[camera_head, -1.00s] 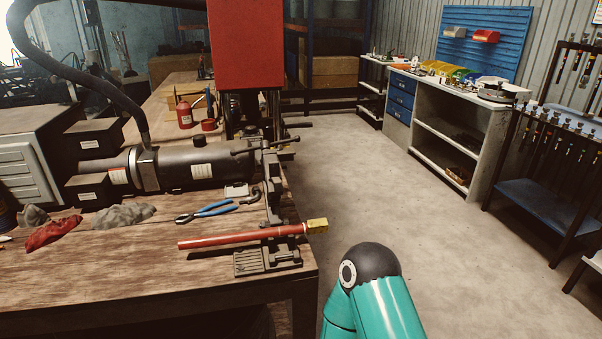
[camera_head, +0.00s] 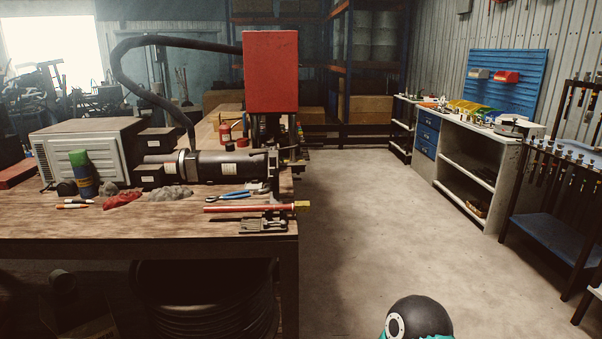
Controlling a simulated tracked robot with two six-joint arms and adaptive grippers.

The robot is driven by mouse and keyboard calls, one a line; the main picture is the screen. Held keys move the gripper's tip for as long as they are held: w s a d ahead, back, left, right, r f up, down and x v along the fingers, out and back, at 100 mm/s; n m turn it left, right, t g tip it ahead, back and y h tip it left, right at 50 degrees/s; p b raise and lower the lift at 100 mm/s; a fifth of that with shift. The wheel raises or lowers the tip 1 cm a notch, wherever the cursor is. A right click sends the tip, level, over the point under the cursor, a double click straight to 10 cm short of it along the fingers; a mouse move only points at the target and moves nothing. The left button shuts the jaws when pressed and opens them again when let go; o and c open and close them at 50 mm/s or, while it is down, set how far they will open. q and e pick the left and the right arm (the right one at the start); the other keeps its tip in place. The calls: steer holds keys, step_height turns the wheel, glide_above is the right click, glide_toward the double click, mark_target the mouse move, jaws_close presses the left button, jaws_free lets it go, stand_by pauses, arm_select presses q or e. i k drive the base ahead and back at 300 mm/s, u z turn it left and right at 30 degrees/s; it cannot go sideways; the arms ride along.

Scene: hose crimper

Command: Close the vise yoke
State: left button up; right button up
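A dark metal vise (camera_head: 262,226) sits at the front right corner of the wooden workbench (camera_head: 150,218). A red hose (camera_head: 240,208) with a brass-coloured end fitting (camera_head: 302,206) lies across it, the fitting sticking out past the bench's right edge. At this size I cannot make out the yoke or tell whether it is open or closed. Neither of my grippers is in view. Only a black and teal joint of one of my arms shows at the bottom edge, right of the bench and apart from it.
A black cylinder machine (camera_head: 220,163) and a red upright block (camera_head: 270,72) stand behind the vise. Blue-handled pliers (camera_head: 234,196) and rags lie on the bench. The floor (camera_head: 355,220) to its right is clear, up to a shelf cabinet (camera_head: 470,165) and a rack (camera_head: 555,205).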

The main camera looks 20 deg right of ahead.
mark_target(273, 197)
steer(key=z, duration=0.75)
steer(key=k, duration=0.15)
steer(key=z, duration=0.3)
steer(key=i, duration=0.85)
steer(key=z, duration=0.1)
